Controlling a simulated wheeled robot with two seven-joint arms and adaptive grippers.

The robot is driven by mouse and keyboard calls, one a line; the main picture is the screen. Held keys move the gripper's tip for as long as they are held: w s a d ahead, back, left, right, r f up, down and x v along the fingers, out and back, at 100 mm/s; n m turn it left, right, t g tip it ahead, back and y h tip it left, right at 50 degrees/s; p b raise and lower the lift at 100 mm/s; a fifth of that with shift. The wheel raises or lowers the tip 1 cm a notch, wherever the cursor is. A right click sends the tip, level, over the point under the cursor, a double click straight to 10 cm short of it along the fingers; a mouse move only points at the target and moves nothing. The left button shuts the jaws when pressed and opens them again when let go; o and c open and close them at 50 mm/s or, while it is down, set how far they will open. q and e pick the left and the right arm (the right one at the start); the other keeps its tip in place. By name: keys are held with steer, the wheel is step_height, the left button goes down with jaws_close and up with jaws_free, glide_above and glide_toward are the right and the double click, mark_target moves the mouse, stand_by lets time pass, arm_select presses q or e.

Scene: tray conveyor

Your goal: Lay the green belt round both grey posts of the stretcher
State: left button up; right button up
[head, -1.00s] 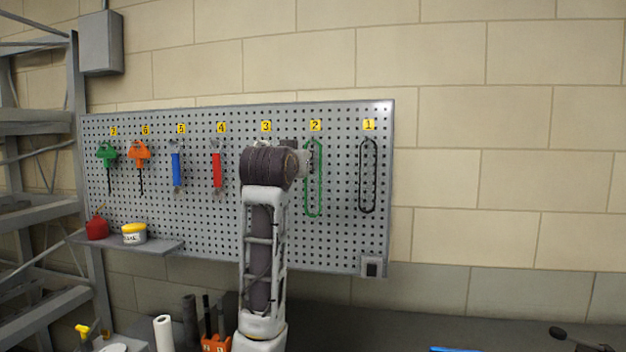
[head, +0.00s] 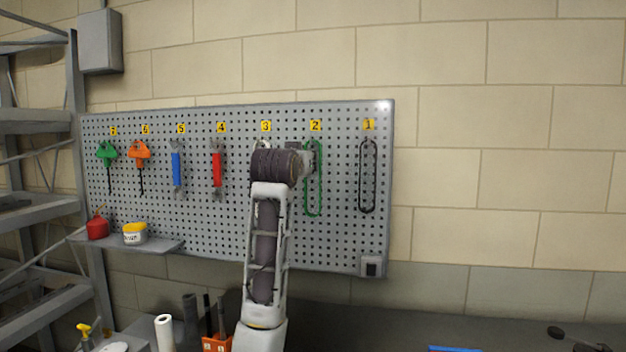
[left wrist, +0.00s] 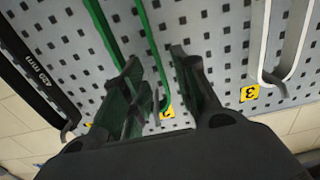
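The green belt (head: 320,195) hangs as a long loop from its hook under label 2 on the pegboard. My left gripper (head: 310,158) is in front of its upper part and hides some of it. In the left wrist view the picture is turned over, and the green belt (left wrist: 148,40) runs to its hook near the fingers. My left gripper (left wrist: 165,85) is open there. One strand shows between the fingertips; the other passes behind the left finger. I cannot tell whether a finger touches the belt. The stretcher, its grey posts and my right gripper are out of view.
A black belt (head: 361,180) hangs under label 1; a white belt (left wrist: 285,40) hangs under label 3. Tools hang further left on the pegboard (head: 340,240). A small shelf (head: 160,248) holds a red can and a tub. The wall to the right is bare.

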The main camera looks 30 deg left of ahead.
arm_select(q)
steer(key=shift+x, duration=1.5)
steer(key=shift+a, duration=0.1)
jaws_close()
